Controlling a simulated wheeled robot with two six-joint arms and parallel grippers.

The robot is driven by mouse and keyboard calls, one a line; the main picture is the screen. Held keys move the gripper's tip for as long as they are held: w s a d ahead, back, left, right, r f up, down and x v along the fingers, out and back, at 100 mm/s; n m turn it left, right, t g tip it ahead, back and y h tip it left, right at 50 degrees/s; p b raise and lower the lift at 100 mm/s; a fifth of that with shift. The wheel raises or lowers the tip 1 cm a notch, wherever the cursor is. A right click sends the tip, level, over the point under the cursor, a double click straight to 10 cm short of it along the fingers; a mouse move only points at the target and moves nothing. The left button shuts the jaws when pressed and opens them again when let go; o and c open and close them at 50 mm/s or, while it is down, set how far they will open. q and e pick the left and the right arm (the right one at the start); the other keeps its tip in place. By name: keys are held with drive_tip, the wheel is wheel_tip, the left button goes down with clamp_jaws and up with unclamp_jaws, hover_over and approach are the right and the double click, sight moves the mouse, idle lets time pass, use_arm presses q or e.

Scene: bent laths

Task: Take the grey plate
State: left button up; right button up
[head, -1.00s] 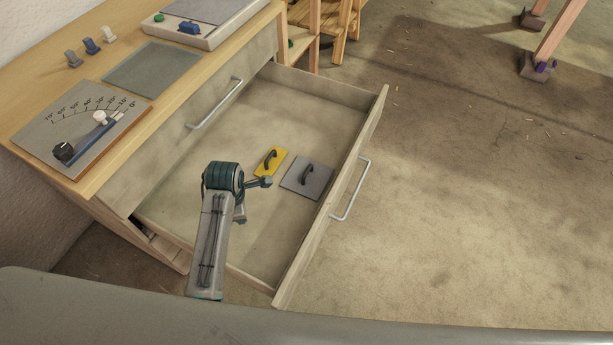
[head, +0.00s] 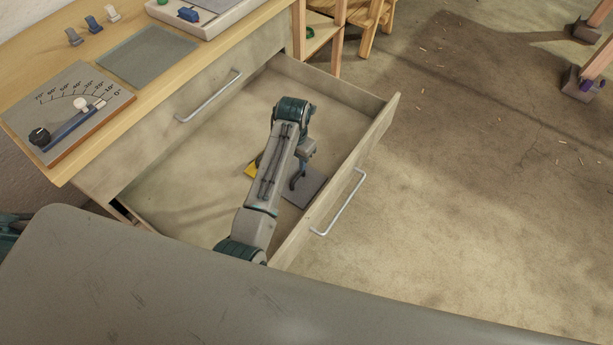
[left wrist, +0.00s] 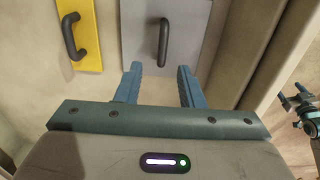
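The grey plate (head: 307,187) lies flat in the open drawer, close to its front wall; my left arm hides part of it in the head view. In the left wrist view the grey plate (left wrist: 190,28) shows its dark upright handle (left wrist: 163,42). My left gripper (left wrist: 160,80) is open, its two blue fingers apart and empty, pointing at the plate with the handle lined up between them. In the head view my left gripper (head: 297,178) is over the plate. I cannot tell how high it is above it.
A yellow plate (left wrist: 80,35) with a dark handle lies beside the grey one, mostly hidden in the head view. The drawer front (head: 345,175) with its metal handle (head: 340,203) stands close by. The drawer's left part is bare. The bench top (head: 60,62) is behind.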

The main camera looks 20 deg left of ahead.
sight(298, 175)
use_arm(q)
wheel_tip(298, 175, down, 4)
drive_tip(key=shift+s+a+r, duration=0.1)
drive_tip(key=shift+s, duration=0.05)
drive_tip(key=f, duration=0.5)
drive_tip(key=shift+d+f, duration=0.3)
drive_tip(key=shift+c, duration=0.2)
clamp_jaws()
